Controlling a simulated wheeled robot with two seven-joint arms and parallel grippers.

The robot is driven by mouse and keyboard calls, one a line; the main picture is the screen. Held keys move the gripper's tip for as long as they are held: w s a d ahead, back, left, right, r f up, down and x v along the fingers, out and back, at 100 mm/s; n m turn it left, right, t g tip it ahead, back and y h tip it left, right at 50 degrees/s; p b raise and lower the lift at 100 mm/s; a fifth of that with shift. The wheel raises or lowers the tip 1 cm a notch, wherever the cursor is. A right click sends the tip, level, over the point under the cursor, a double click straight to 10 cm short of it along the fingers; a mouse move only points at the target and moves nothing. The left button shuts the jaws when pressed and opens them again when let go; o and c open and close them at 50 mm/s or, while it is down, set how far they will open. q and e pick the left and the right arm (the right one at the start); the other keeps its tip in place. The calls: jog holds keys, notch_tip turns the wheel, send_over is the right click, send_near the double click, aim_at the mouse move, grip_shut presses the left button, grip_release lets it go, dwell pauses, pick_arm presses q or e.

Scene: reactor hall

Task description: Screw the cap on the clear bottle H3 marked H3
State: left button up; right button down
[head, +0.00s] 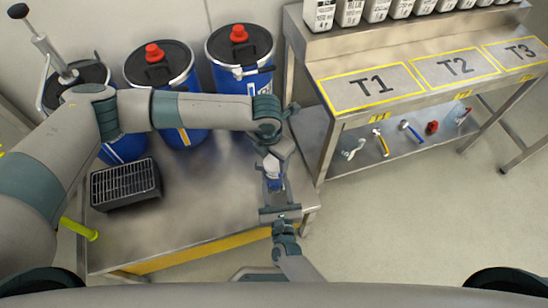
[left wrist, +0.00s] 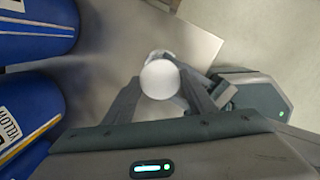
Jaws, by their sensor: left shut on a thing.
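A round white cap (left wrist: 159,79) sits between the fingertips of my left gripper (left wrist: 158,90), which is shut on it. In the head view my left gripper (head: 272,163) points down over the front right corner of the steel table. A small bottle with a blue part (head: 274,183) shows just below it; its marking is too small to read. My right gripper (head: 275,195) reaches in from below at the bottle; its fingers are beside the bottle, but their grip is hidden. It also shows at the right in the left wrist view (left wrist: 205,92). Whether cap and bottle touch is unclear.
Blue drums with red caps (head: 240,60) stand at the back of the steel table (head: 185,230). A black crate (head: 125,184) stands at its left. A bench (head: 400,80) marked T1, T2 and T3 is at the right, with tools on its lower shelf and white containers above.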

pick_arm(q)
jog(key=m, duration=0.6)
jog(key=shift+w+m+g, duration=0.1)
jog(key=shift+m+g, duration=0.2)
jog(key=o, duration=1)
jog(key=shift+r, duration=0.1)
jog(key=shift+r, duration=2.2)
jog(key=shift+c, duration=0.4)
